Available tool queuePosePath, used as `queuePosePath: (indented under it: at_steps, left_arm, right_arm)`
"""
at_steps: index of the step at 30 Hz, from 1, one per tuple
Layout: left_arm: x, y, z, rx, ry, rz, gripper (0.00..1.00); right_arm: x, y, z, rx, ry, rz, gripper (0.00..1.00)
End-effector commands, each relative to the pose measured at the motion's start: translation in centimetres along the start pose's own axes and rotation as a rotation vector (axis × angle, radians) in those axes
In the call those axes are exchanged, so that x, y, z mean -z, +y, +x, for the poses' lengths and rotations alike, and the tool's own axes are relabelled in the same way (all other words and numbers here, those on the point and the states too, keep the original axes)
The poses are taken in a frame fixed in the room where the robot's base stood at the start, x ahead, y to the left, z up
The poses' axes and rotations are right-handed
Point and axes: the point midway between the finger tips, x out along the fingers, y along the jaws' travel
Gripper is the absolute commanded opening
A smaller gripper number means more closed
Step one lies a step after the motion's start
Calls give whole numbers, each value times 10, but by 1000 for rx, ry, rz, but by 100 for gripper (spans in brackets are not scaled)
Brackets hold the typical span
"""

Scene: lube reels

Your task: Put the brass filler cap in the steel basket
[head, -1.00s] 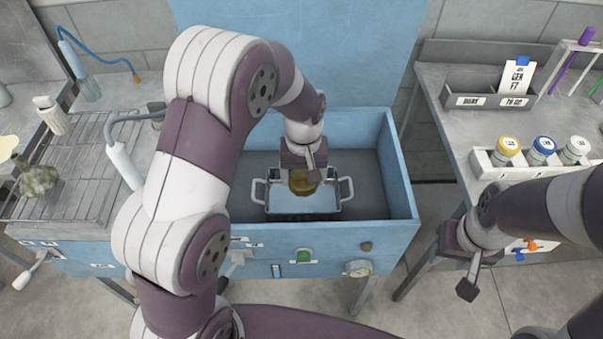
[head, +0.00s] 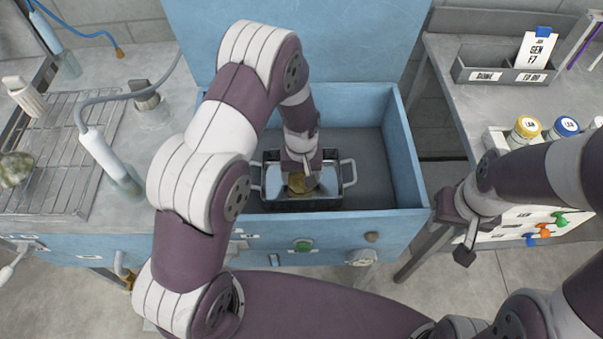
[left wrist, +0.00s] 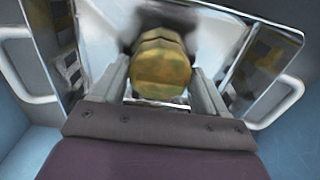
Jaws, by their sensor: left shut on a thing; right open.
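The brass filler cap (head: 298,183) is between the fingers of my left gripper (head: 300,177), which is shut on it. In the left wrist view the cap (left wrist: 161,63) shows as a gold, many-sided piece between the two grey fingers of my gripper (left wrist: 160,82). The steel basket (head: 335,192) is a shiny rectangular container with a handle at each end, standing in the blue sink. The gripper and cap are over the basket's inside, low down. Whether the cap touches the floor of the basket cannot be told. My right gripper (head: 462,240) is open and empty at the right.
The blue sink's walls (head: 408,150) surround the basket, with bare grey floor to its right. A wire rack (head: 60,145) lies on the left bench. A rack of capped bottles (head: 527,128) and a grey labelled bin (head: 500,72) stand on the right bench.

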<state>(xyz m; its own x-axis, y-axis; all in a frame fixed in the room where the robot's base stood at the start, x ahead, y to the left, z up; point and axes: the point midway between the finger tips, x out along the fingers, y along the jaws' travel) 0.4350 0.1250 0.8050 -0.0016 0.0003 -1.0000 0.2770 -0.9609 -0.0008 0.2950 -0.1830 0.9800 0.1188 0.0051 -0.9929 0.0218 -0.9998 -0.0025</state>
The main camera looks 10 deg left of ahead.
Motion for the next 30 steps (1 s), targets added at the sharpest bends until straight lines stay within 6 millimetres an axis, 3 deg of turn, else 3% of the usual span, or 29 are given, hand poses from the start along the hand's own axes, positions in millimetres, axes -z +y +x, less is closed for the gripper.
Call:
queuePosePath:
  at_steps: [9,10,12,23,30]
  left_arm:
    - [1,0,3,-1,2,0,31]
    - [1,0,3,-1,2,0,80]
    - [1,0,2,-1,2,0,99]
    - [1,0,-6,-1,3,0,99]
    - [2,1,-67,-3,7,0,99]
  right_arm:
    - [0,0,2,0,0,0,43]
    - [0,0,2,0,0,0,43]
    - [0,0,1,0,0,0,43]
    - [0,0,0,0,0,0,43]
    - [0,0,2,0,0,0,43]
